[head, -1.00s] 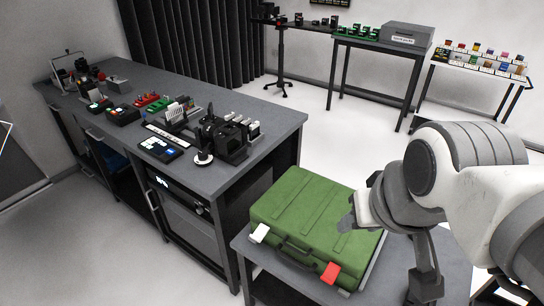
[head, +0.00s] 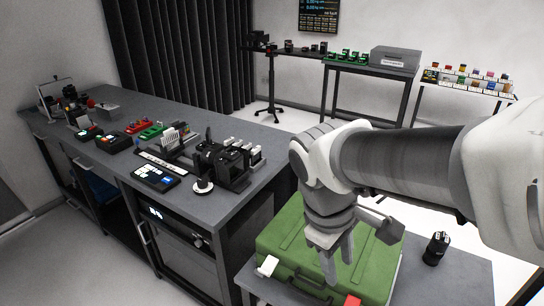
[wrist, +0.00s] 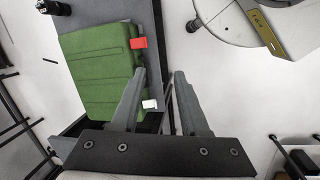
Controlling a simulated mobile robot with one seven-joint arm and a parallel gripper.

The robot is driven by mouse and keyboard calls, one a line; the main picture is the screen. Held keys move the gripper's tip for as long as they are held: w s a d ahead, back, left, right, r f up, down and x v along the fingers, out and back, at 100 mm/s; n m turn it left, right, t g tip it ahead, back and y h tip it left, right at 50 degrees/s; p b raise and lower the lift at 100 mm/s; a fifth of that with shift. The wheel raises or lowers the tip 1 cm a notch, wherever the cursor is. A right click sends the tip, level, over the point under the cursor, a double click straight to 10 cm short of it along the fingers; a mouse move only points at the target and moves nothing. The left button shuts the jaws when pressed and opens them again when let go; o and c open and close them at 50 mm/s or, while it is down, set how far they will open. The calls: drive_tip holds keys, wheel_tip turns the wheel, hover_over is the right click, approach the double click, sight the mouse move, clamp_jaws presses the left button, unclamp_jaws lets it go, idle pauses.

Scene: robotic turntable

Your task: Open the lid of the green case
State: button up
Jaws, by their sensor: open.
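The green case (head: 288,243) lies flat with its lid shut on a small grey table (head: 455,285). Its front side bears a white latch (head: 267,265) on the left and a red latch (head: 352,300) on the right, with a handle between them. My gripper (head: 338,282) is open and empty, pointing down over the front part of the case, and hides part of the lid. In the wrist view the case (wrist: 95,70) is left of the fingers (wrist: 160,75), with the red latch (wrist: 138,42) and white latch (wrist: 149,104) near the left finger.
A black cylindrical object (head: 436,248) stands on the small table right of the case. A long grey workbench (head: 110,165) with devices stands close on the left. Other tables with items (head: 372,62) stand at the back. Open floor lies between.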

drive_tip(key=w+a+f+n+t+h+b, duration=0.3)
drive_tip(key=a+f+n+h+b, duration=0.2)
drive_tip(key=f+n, duration=0.7)
drive_tip(key=w+a+f+n+t+h+b, duration=0.3)
drive_tip(key=a+f+n+t+h+b, duration=0.15)
drive_tip(key=f+n, duration=0.75)
drive_tip(key=w+a+f+n+t+h+b, duration=0.25)
drive_tip(key=a+f+n+h+b, duration=0.25)
drive_tip(key=f+n, duration=0.7)
drive_tip(key=w+d+m+b, duration=0.2)
drive_tip(key=w+d, duration=0.7)
drive_tip(key=d, duration=0.5)
drive_tip(key=shift+r+m, duration=0.25)
drive_tip(key=shift+m, duration=0.15)
drive_tip(key=shift+w, duration=0.1)
drive_tip(key=shift+c, duration=0.3)
clamp_jaws()
